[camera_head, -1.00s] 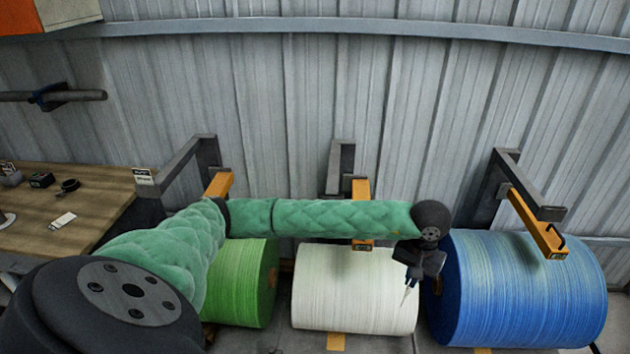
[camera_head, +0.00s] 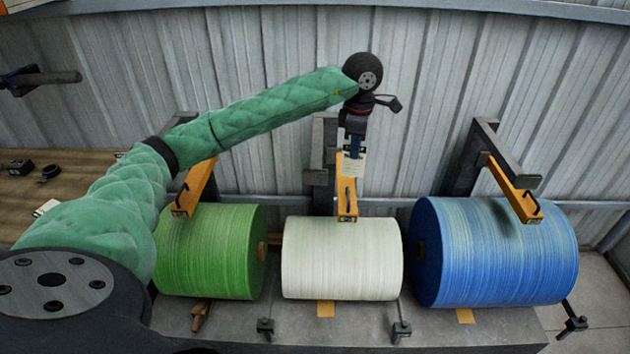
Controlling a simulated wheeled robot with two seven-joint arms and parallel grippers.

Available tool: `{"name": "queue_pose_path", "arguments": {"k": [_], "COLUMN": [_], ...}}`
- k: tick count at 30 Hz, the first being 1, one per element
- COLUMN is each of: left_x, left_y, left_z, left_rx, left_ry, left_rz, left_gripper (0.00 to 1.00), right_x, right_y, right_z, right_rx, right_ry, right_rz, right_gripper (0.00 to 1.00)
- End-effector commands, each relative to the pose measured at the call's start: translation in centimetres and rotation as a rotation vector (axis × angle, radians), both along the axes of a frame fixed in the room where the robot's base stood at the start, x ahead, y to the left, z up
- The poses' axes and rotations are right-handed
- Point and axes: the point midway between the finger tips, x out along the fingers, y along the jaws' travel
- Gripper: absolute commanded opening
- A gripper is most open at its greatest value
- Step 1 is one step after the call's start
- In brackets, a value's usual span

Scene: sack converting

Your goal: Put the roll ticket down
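The roll ticket (camera_head: 351,166) is a small white card with faint print lines. It hangs below the fingers of my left gripper (camera_head: 355,151), which look shut on its upper edge. The gripper points down in front of the wall, above the white roll (camera_head: 342,262). The ticket overlaps the upper part of the orange arm (camera_head: 347,205) over that roll; I cannot tell whether they touch. My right gripper is out of view.
A green roll (camera_head: 210,255) lies left of the white one and a blue roll (camera_head: 495,255) right, each under its own orange arm. A wooden bench (camera_head: 75,190) is at the left. Small clamps stand along the front.

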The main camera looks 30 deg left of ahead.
Motion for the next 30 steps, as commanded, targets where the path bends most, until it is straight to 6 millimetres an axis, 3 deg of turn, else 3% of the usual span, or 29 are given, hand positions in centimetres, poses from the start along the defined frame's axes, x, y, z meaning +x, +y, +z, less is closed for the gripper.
{"name": "queue_pose_path", "arguments": {"k": [3, 8, 14, 18, 24, 30], "left_x": [0.3, 0.4, 0.6, 0.7, 0.9, 1.1], "left_y": [0.6, 1.3, 4.2, 6.8, 10.3, 12.4], "left_z": [1.5, 2.0, 0.2, -1.4, -3.5, -4.6], "left_rx": [-0.003, -0.004, -0.004, -0.003, -0.004, -0.005], "left_ry": [-0.001, -0.001, 0.003, 0.002, 0.001, 0.000], "left_rz": [0.110, 0.180, 0.190, 0.190, 0.188, 0.185], "left_gripper": [0.00, 0.00, 0.00, 0.00, 0.00, 0.00], "right_x": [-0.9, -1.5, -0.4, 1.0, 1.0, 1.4], "right_y": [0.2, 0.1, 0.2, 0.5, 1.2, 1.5], "right_z": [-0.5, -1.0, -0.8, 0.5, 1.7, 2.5], "right_rx": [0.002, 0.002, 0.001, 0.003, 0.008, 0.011], "right_ry": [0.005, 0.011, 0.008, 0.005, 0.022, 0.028], "right_rz": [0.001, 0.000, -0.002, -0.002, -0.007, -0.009], "right_gripper": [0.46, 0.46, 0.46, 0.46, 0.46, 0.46]}}
